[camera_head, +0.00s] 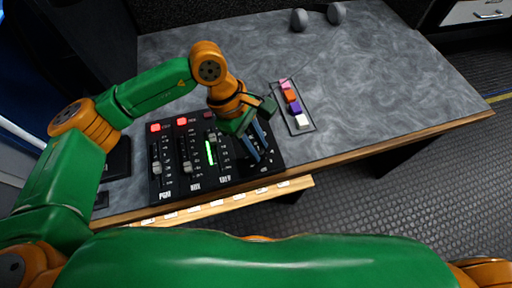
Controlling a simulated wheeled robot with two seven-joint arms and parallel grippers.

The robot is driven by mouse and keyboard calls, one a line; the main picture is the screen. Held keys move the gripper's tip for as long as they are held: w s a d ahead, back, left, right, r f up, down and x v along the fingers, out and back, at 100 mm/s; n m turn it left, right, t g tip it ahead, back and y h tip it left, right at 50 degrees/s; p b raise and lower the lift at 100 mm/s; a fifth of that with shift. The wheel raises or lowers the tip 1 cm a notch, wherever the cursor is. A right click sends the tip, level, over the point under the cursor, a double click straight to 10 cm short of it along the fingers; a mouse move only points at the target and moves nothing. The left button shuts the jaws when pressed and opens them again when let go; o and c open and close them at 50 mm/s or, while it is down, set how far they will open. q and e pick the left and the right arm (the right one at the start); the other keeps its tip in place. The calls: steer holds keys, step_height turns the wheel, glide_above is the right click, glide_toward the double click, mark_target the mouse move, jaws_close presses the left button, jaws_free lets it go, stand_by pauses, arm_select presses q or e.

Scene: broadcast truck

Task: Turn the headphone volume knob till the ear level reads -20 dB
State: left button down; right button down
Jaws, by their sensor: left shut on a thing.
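The black mixing console (207,190) stands near the front edge of the grey table, with labelled columns and faders. A lit green level bar (210,152) shows in its third column; the scale beside it is too small to read. My left gripper (262,152) reaches down over the right end of the console, its two blue-grey fingers shut on the headphone volume knob. The fingers and gripper body hide the knob, so its pointer cannot be seen. My right gripper is out of view.
A slim tray (304,128) with pink, orange, purple and white blocks lies just right of the console. Two grey round objects (299,19) sit at the back. A row of labels runs along the wooden front ledge (240,200). The table's right side is clear.

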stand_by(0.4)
arm_select(q)
steer(key=c, duration=0.6)
jaws_free()
steer(key=v, duration=0.7)
steer(key=shift+r, duration=0.1)
